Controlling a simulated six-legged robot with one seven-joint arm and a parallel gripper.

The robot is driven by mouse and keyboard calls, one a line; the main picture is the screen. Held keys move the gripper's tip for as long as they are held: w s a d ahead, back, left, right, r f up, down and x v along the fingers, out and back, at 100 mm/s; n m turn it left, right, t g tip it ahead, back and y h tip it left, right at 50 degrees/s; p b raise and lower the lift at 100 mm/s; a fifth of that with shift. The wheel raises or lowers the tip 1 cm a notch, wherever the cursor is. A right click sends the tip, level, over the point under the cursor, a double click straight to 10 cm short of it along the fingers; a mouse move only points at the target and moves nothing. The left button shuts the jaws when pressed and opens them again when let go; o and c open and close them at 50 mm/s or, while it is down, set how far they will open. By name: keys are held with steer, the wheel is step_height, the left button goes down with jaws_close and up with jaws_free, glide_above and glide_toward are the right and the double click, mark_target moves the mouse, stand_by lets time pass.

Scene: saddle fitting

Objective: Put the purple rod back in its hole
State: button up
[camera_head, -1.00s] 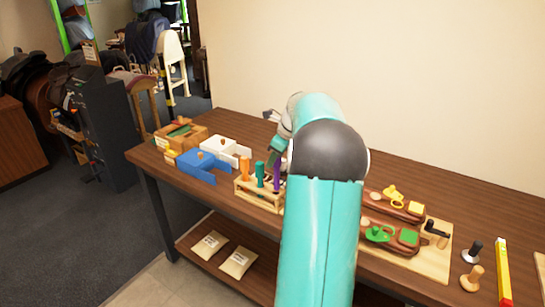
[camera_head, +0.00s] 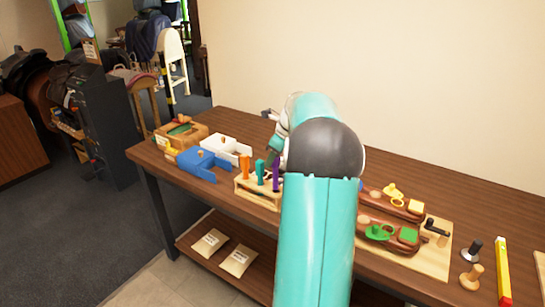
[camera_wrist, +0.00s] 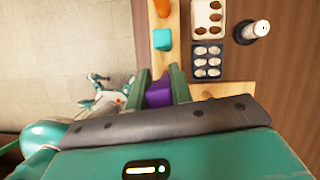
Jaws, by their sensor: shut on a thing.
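The purple rod (camera_head: 276,174) stands roughly upright at the right end of the wooden rack (camera_head: 256,199), close to my arm. In the wrist view the purple rod (camera_wrist: 159,93) shows between the two green fingers of my gripper (camera_wrist: 160,88), which is shut on it. My arm hides much of the gripper in the head view. I cannot tell whether the rod's lower end is in the hole or above it. An orange rod (camera_head: 245,167) and a teal rod (camera_head: 260,172) stand in the rack to the left of the purple one.
A blue box (camera_head: 197,160), a white box (camera_head: 228,150) and a wooden box (camera_head: 182,133) are left of the rack. A board with saddle-shaped pieces (camera_head: 440,252) lies to the right. In the wrist view a grey tray (camera_wrist: 208,61) sits near the gripper.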

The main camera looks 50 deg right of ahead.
steer(key=shift+f, duration=2.9)
steer(key=o, duration=0.9)
steer(key=v, duration=1.4)
